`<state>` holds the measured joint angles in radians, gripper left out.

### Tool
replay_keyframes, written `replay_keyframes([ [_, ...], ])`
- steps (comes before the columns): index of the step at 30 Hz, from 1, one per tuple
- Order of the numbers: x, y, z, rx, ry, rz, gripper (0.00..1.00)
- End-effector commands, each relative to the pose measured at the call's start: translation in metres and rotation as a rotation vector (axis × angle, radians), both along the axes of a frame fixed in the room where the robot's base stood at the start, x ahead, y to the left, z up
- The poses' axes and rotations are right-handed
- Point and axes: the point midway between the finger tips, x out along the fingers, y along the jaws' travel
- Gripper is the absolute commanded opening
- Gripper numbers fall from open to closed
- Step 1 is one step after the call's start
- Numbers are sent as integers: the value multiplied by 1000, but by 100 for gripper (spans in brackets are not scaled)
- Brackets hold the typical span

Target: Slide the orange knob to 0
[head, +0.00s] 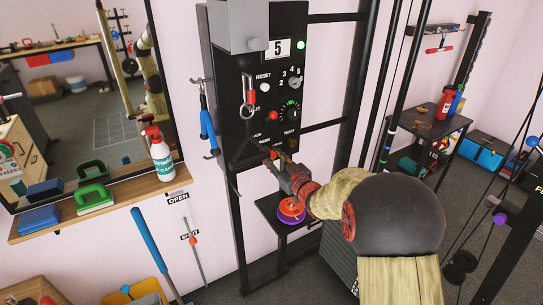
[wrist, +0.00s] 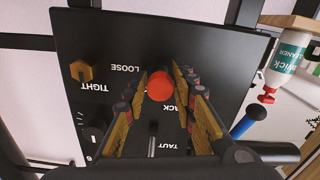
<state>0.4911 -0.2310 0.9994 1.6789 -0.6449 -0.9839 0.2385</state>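An orange-red round knob (wrist: 160,86) shows in the wrist view on a black panel (wrist: 215,45), by a label ending in "ACK". A pale slot runs toward the word "TAUT". My gripper (wrist: 160,75) points at the panel with its two yellow-padded fingers apart, one on either side of the knob. Whether either finger touches it, I cannot tell. In the head view my gripper (head: 273,154) is at the lower part of the panel (head: 234,70) and hides the knob. No "0" is readable near the knob.
A spray bottle (head: 160,155) stands on the shelf at left.

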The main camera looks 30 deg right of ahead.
Motion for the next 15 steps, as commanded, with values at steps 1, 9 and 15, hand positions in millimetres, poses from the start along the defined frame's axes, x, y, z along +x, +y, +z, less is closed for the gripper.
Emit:
replay_keyframes([
  [1, 0, 0, 0, 0, 0, 0, 22],
  [9, 0, 0, 0, 0, 0, 0, 6],
  [15, 0, 0, 0, 0, 0, 0, 0],
])
